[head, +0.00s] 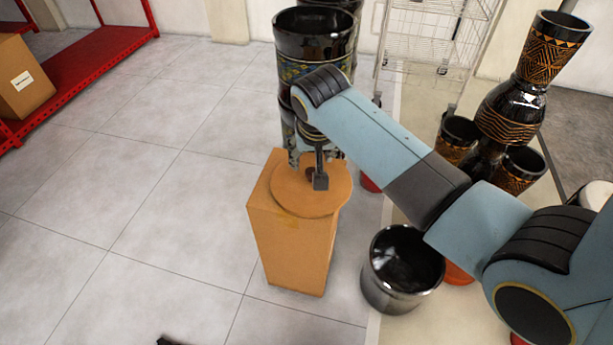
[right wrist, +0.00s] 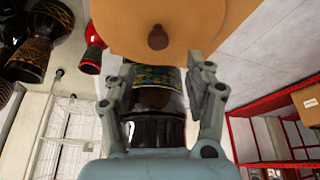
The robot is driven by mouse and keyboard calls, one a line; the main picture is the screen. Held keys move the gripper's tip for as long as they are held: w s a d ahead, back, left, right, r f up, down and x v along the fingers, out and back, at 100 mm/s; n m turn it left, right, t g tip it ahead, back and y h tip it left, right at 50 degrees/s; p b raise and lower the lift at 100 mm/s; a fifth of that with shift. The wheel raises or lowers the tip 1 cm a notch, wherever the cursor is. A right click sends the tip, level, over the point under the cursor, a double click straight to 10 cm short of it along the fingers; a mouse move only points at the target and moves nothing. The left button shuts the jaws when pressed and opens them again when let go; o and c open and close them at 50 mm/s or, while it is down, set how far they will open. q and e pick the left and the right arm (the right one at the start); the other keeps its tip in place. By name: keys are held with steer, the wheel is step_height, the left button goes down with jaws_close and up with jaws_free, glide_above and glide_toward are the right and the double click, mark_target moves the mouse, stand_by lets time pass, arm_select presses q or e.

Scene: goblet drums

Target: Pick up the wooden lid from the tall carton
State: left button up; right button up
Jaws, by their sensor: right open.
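The wooden lid (head: 332,191) is a round, flat brown disc with a small dark knob. It lies on top of the tall carton (head: 293,247), which stands on the tiled floor. My right gripper (head: 307,172) is over the lid, its open fingers to either side of the knob in the head view. In the right wrist view the lid (right wrist: 215,20) fills the top, and the knob (right wrist: 157,38) shows between and just beyond the open, empty fingertips (right wrist: 160,70). A small dark piece at the bottom edge of the head view may be my left gripper (head: 172,341).
Large dark drums (head: 312,38) stand behind the carton. A black glossy drum (head: 403,268) stands to its right. Patterned goblet drums (head: 512,110) and a wire rack (head: 435,45) are farther right. A red shelf (head: 90,55) is at the far left; the floor between is clear.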

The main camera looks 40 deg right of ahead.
mark_target(311, 170)
steer(key=shift+x, duration=1)
steer(key=shift+w+f+b, duration=0.15)
steer(key=shift+f+b, duration=0.3)
steer(key=shift+f, duration=0.15)
steer(key=b+x, duration=0.1)
steer(key=x, duration=0.1)
steer(key=s+b+x, duration=0.1)
steer(key=x, duration=0.1)
steer(key=shift+f, duration=0.15)
steer(key=shift+w+f, duration=0.25)
steer(key=shift+f, duration=0.05)
steer(key=shift+d+f, duration=0.1)
steer(key=c, duration=1.1)
jaws_close()
arm_select(q)
steer(key=f, duration=0.3)
steer(key=shift+w+a+f, duration=0.15)
steer(key=shift+w+a, duration=0.1)
steer(key=shift+a, duration=0.05)
arm_select(e)
steer(key=shift+w+r, duration=0.1)
steer(key=shift+r, duration=0.1)
